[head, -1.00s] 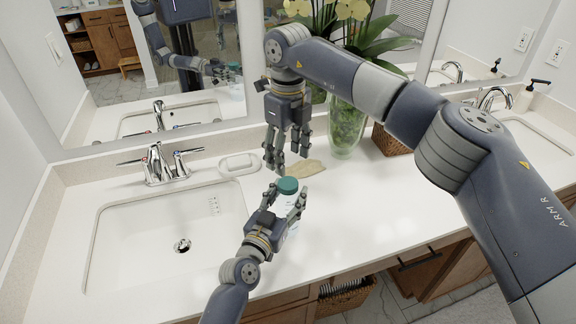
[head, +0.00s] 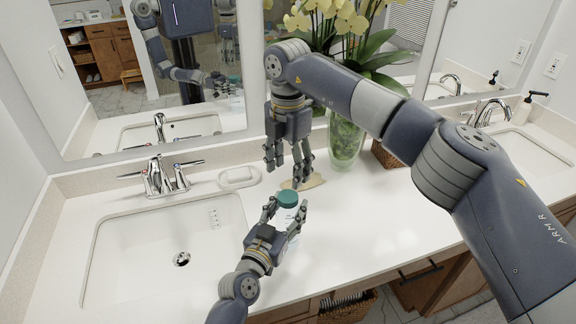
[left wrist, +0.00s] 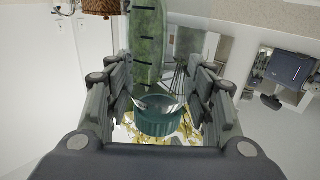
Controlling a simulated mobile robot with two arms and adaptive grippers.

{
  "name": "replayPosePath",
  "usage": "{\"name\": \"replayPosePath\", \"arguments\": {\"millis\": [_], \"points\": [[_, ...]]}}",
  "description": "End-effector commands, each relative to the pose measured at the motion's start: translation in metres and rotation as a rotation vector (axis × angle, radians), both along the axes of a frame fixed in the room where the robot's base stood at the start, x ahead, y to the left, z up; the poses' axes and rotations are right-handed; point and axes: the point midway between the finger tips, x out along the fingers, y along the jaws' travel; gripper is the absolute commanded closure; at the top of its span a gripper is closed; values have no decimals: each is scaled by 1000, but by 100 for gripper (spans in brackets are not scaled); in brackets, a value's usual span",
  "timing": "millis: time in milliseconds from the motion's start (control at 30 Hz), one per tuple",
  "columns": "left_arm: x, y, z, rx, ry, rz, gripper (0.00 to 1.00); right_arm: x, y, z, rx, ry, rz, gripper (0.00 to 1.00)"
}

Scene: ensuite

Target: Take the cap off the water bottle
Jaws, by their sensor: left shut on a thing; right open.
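The water bottle (head: 290,217) is see-through with a teal cap (head: 287,198) on its top. My left gripper (head: 286,212) is shut on the bottle just below the cap, over the counter by the left sink. In the left wrist view, the teal cap (left wrist: 160,116) shows between the fingers, with the clear bottle body and its black tick marks above it in the picture. My right gripper (head: 287,172) points down, open and empty, above the cap and apart from it. The bottle's lower part is mostly hidden by my left gripper.
A glass vase (head: 345,140) of orchids and a wicker basket (head: 387,152) stand behind to the right. The counter front right is clear.

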Motion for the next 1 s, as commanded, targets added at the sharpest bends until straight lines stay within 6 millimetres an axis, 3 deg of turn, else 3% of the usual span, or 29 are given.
{"name": "replayPosePath", "arguments": {"millis": [300,500,767,1000], "points": [[0,0,0,0,1,0,100,0,0,0,0,0,-506,43],[0,0,-1,0,1,0,100,0,0,0,-1,0,-752,43],[0,0,-1,0,1,0,100,0,0,-4,-2,2,-880,43],[0,0,-1,0,1,0,100,0,-1,-35,-2,3,-887,43]]}}
